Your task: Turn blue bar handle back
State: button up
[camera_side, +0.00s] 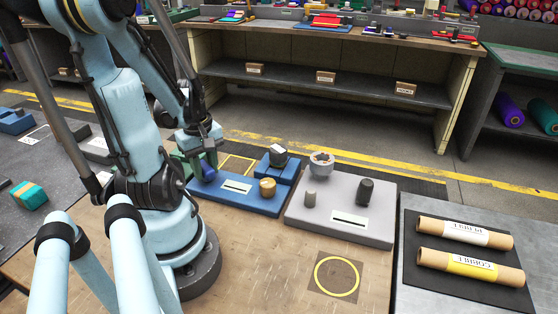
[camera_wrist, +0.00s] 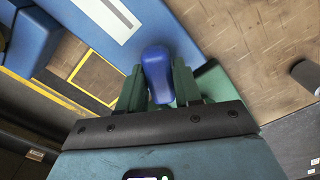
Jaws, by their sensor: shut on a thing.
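The blue bar handle (camera_wrist: 157,72) is a rounded dark-blue bar between the two fingers of my gripper (camera_wrist: 158,85) in the wrist view. My gripper is shut on it. In the side view the handle (camera_side: 208,172) shows under my gripper (camera_side: 203,155), above the left part of a blue board (camera_side: 240,200). The handle's base and pivot are hidden by the gripper and the bar itself. The blue board carries a white label strip (camera_side: 237,187), a brass-coloured knob (camera_side: 267,187) and a raised blue block with a dark and silver piece (camera_side: 278,155).
A grey board (camera_side: 345,228) with a white wheel-like knob (camera_side: 321,164), a dark cylinder (camera_side: 365,191) and a small grey post (camera_side: 310,198) stands to the right.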

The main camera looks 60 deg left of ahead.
aim_at(205, 165)
jog(key=n, duration=0.5)
jog(key=shift+n, duration=0.4)
dwell(0.3)
jog(key=o, duration=1)
jog(key=shift+c, duration=0.2)
jog(key=shift+r, duration=0.15)
notch_tip(205, 165, up, 12)
